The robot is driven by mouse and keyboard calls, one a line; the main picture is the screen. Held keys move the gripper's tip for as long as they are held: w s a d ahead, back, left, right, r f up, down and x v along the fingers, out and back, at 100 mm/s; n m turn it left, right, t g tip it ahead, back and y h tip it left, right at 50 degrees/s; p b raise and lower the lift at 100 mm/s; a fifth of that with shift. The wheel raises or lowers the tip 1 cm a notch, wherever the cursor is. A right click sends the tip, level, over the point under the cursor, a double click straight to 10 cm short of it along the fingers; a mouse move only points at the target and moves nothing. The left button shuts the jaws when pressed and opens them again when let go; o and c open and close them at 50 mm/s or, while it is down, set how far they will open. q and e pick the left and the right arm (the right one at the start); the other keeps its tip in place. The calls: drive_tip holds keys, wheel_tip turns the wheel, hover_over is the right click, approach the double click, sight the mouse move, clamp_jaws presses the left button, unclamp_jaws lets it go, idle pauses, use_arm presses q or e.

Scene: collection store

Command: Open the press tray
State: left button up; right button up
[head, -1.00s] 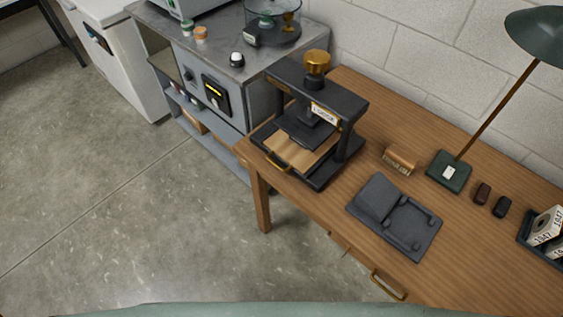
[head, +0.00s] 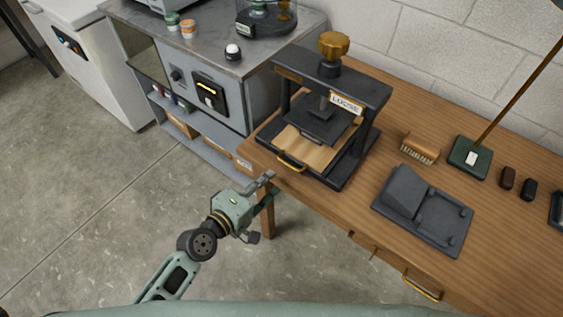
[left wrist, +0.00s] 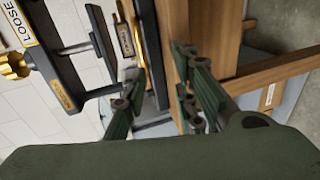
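The dark press (head: 372,95) stands on the wooden table with a brass knob (head: 333,45) on top and a label reading LOOSE. Its tray (head: 305,150) lies low in the frame, a tan board on it. A brass handle (head: 290,163) is on the tray's front; a brass strip, seemingly this handle (left wrist: 138,42), shows in the left wrist view. My left gripper (head: 266,187) is by the table's near-left corner, in front of and below the handle. Its fingers (left wrist: 160,72) are apart, with nothing held between them. My right gripper is out of view.
The wooden table (head: 345,208) holds a dark stand (head: 425,212), a brush (head: 420,148) and a lamp base (head: 469,157). A brass drawer handle (head: 422,286) is on its front. A grey cabinet (head: 215,62) stands left. The floor at left is clear.

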sight(285, 162)
use_arm(q)
drive_tip(key=shift+h, duration=0.3)
drive_tip(key=w+d, duration=0.1)
drive_tip(key=w, duration=0.1)
drive_tip(key=w+d, duration=0.1)
drive_tip(key=d, duration=0.1)
drive_tip(key=w+d, duration=0.1)
drive_tip(key=w, duration=0.1)
drive_tip(key=shift+w+d+r, duration=0.3)
drive_tip(key=shift+d, duration=0.05)
drive_tip(key=shift+w+d+f, duration=0.1)
drive_tip(key=shift+w+d, duration=0.15)
drive_tip(key=shift+w, duration=0.1)
drive_tip(key=c, duration=0.4)
clamp_jaws()
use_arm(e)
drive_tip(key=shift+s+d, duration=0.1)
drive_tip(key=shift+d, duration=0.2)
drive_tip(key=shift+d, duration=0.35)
